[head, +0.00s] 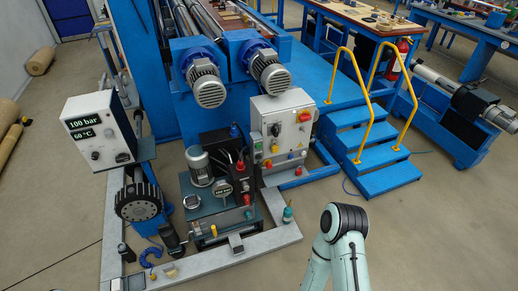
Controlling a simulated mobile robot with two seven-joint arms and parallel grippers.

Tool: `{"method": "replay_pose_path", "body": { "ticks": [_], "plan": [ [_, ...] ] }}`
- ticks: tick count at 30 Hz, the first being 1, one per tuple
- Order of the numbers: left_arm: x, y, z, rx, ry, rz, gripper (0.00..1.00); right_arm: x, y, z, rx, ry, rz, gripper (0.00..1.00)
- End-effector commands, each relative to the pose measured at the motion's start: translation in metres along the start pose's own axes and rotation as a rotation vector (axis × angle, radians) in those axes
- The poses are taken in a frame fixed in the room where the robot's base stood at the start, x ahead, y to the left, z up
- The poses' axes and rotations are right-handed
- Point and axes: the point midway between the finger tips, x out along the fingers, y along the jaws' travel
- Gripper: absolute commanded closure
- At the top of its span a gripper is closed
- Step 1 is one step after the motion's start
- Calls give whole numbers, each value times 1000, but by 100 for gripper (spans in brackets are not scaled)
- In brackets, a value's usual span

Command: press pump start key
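A grey control cabinet (284,132) stands beside the hydraulic pump unit, in the middle of the head view. I cannot tell which of these is the pump start key, as labels are too small to read. The pump unit (208,203) has a grey motor, a gauge and red-handled parts. A bent part of my arm shows at the lower right, well short of the cabinet. Neither gripper is in view.
A white display box (98,130) reading 100 bar and 60 °C stands at left. Blue steps (385,165) with yellow handrails (371,95) rise right of the cabinet. A grey floor frame (240,254) surrounds the pump unit. The floor at lower right is clear.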

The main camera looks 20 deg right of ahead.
Motion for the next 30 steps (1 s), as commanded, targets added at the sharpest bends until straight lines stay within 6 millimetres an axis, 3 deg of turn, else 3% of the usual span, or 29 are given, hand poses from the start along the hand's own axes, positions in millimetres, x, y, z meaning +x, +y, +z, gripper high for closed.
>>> {"method": "replay_pose_path", "body": {
  "ticks": [1, 2, 30],
  "plan": [
    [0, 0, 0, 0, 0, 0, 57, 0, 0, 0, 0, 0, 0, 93],
    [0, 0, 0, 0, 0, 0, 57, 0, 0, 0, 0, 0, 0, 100],
    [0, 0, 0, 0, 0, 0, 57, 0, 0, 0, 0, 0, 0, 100]
  ]
}}
